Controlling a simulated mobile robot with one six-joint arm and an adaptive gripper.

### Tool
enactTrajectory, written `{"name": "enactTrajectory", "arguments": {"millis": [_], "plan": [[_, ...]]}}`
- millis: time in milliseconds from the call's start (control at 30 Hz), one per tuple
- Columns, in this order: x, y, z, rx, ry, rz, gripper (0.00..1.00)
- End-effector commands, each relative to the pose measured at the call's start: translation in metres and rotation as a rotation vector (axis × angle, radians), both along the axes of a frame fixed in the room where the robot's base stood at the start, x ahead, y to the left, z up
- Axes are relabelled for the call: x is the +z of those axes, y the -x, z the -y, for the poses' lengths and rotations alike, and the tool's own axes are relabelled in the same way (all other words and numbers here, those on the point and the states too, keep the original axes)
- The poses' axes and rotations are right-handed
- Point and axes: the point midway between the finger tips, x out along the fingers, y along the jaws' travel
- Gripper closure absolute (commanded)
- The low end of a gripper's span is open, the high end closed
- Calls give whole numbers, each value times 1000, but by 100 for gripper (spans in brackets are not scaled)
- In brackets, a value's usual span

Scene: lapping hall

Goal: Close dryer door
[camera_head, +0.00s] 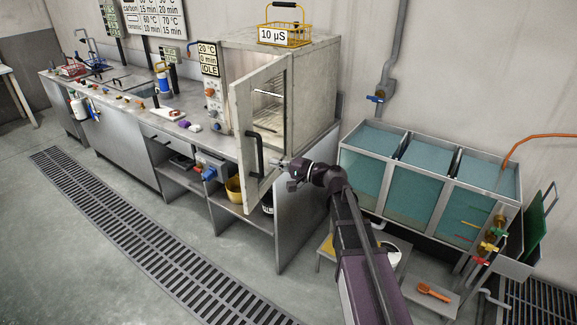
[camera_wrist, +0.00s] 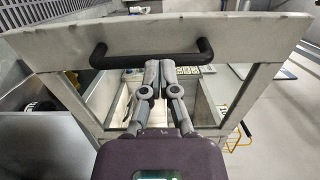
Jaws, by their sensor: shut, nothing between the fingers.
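The dryer (camera_head: 315,85) is a pale metal cabinet on the bench. Its framed glass door (camera_head: 238,110) stands open, swung out toward the front, and a wire rack shows inside. A black bar handle (camera_head: 254,153) is on the door; in the wrist view the handle (camera_wrist: 150,54) crosses the door frame (camera_wrist: 230,38) just ahead of my fingertips. My gripper (camera_head: 279,163) is shut and empty, close to the handle's lower end. In the wrist view my gripper (camera_wrist: 162,66) has its fingers together at the bar; I cannot tell whether they touch it.
A yellow wire basket (camera_head: 285,36) with a 10 µS sign is on top of the dryer. Blue-green tanks (camera_head: 415,168) stand to the right. Below the bench are shelves with a yellow bucket (camera_head: 234,189). A floor grate (camera_head: 150,240) runs along the bench; the floor around it is clear.

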Motion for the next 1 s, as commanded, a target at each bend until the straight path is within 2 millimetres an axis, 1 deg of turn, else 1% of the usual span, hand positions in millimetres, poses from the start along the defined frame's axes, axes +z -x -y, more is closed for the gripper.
{"name": "enactTrajectory", "arguments": {"millis": [33,300,500,700,1000], "plan": [[0,-5,-7,2,0,0,100],[0,-23,-43,2,0,0,100],[0,-35,-66,2,0,0,100],[0,-41,-79,1,0,0,100],[0,-42,-82,0,0,0,100]]}}
